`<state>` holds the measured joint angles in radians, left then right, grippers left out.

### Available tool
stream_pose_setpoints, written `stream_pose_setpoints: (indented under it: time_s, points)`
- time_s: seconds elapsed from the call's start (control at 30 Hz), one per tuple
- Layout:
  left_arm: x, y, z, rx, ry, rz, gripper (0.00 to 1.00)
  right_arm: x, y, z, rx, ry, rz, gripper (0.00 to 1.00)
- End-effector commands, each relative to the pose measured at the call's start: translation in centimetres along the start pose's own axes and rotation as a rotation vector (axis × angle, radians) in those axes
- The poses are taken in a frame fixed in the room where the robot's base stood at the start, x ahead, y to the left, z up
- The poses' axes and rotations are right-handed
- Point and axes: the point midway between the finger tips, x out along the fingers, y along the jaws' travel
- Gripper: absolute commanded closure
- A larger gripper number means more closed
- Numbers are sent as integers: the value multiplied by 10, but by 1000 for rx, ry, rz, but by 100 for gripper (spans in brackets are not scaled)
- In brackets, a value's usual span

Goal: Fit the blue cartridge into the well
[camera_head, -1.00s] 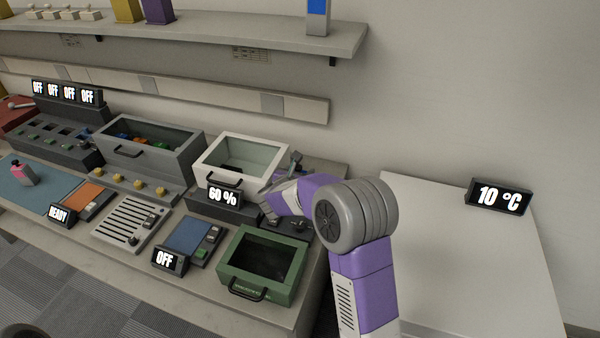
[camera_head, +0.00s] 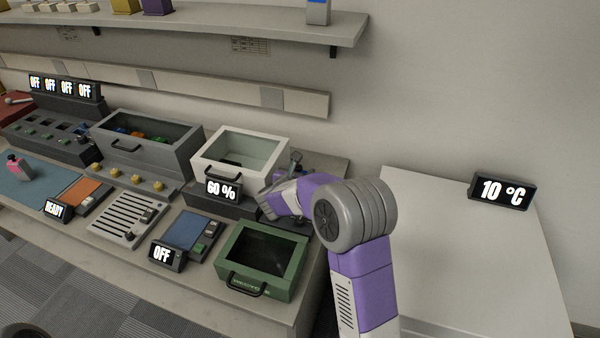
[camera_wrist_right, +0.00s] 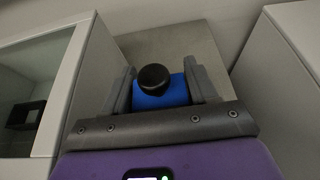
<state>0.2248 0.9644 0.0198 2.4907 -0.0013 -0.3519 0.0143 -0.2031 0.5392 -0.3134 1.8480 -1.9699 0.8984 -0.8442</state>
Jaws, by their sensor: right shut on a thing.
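My right gripper (camera_wrist_right: 162,88) is shut on the blue cartridge (camera_wrist_right: 160,97), which has a round black knob on top. The cartridge sits between the two grey fingers. In the head view my right gripper (camera_head: 270,203) is beside the white box with the 60 % display, at the back right of the counter. There the cartridge cannot be made out. A plain grey surface lies beyond the cartridge in the wrist view. I cannot tell which opening is the well, or whether the cartridge touches anything. My left gripper is not in view.
The white glass-topped box (camera_head: 240,152) stands close left of the gripper. A green box (camera_head: 262,258) stands in front of it. A shelf (camera_head: 200,32) runs above.

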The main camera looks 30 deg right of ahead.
Motion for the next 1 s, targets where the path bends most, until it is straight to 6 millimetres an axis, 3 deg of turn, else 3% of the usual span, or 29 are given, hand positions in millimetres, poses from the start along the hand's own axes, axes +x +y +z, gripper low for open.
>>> stream_pose_setpoints:
  time_s: [0.3, 0.33, 0.5, 0.8, 1.0]
  points:
    - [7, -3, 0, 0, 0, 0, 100, 3, 0, -8, 0, -1, 0, 76]
    - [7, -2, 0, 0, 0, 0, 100, 3, 0, -7, 0, -1, 0, 38]
    - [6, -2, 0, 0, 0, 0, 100, 3, 0, -7, 0, -1, 0, 13]
    - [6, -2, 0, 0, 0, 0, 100, 1, 0, -7, 0, 1, 0, 13]
    - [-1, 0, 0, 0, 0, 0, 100, -25, 1, -5, -1, 1, 3, 13]
